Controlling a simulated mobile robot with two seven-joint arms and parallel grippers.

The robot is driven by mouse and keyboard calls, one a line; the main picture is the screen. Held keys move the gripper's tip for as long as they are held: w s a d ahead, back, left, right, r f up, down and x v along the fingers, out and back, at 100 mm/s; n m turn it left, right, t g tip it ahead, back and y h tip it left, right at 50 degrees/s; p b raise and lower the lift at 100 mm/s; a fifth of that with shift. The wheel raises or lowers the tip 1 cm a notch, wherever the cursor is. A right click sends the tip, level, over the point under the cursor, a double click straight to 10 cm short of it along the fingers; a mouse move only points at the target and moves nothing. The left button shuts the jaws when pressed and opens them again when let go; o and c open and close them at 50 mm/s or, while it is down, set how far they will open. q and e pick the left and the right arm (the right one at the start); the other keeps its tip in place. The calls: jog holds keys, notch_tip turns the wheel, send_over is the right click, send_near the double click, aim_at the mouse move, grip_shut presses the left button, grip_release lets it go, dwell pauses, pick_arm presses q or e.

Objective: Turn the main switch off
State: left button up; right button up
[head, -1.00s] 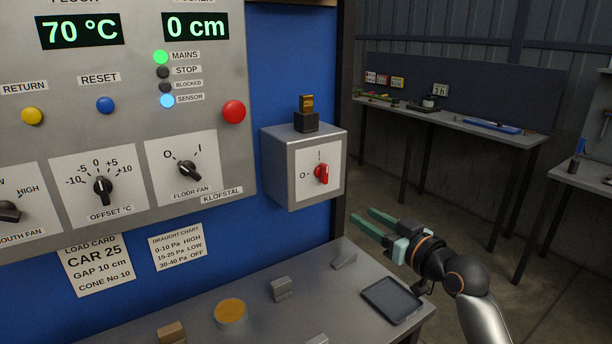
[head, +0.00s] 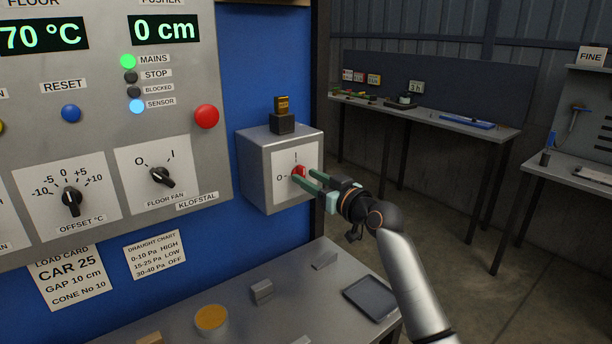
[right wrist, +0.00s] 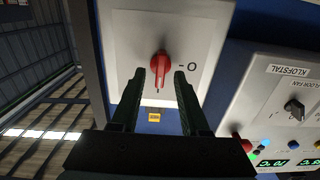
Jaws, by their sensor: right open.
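The main switch is a red knob (head: 299,171) on the white plate of a grey box (head: 262,165) on the blue wall. It also shows in the right wrist view (right wrist: 160,66), its handle lined up with the I mark and the O mark off to one side. My right gripper (head: 304,178) is open in front of the plate. In the right wrist view its two fingers (right wrist: 159,76) lie one on each side of the knob, with gaps showing; contact is not visible. In the head view the fingers partly cover the knob. My left gripper is not in view.
The control panel (head: 100,235) stands left of the box, with its green MAINS lamp (head: 128,61) lit. A black and yellow item (head: 282,114) sits on top of the box. Below, a grey bench (head: 230,290) holds a tablet (head: 370,297), an orange-topped tin (head: 211,319) and small blocks.

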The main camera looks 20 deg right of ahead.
jog(key=shift+x, duration=0.75)
jog(key=shift+s, duration=0.1)
grip_shut()
